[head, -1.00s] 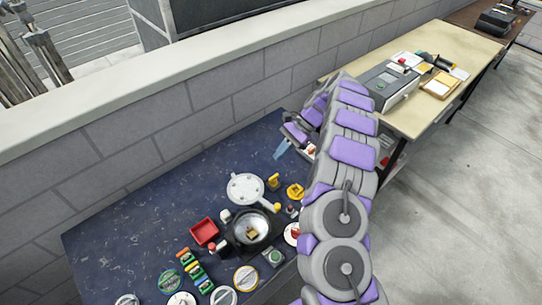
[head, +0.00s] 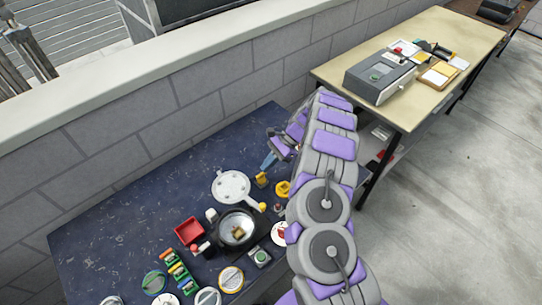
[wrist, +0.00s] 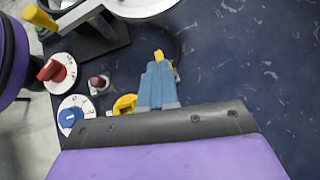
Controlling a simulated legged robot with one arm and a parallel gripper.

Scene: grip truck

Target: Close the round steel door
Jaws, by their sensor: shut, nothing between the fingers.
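The round steel door (head: 231,186) is a pale disc standing open behind a dark round housing (head: 252,240) on the blue table. The housing's bright bowl-like inside shows, with a small brown block in it. A yellow-ended handle (head: 262,207) sits at the door's right side; it also shows in the wrist view (wrist: 40,18). My gripper (head: 268,160) is beyond the door to its upper right, apart from it. In the wrist view its blue fingers (wrist: 157,85) are together and empty. They partly hide a small yellow object (wrist: 160,57).
A yellow knob (head: 283,188) and dials stand close to my gripper. A red tray (head: 189,231) and several coloured items fill the near left. The table's far left is clear. A grey wall (head: 130,135) runs behind; a beige table (head: 425,50) stands to the right.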

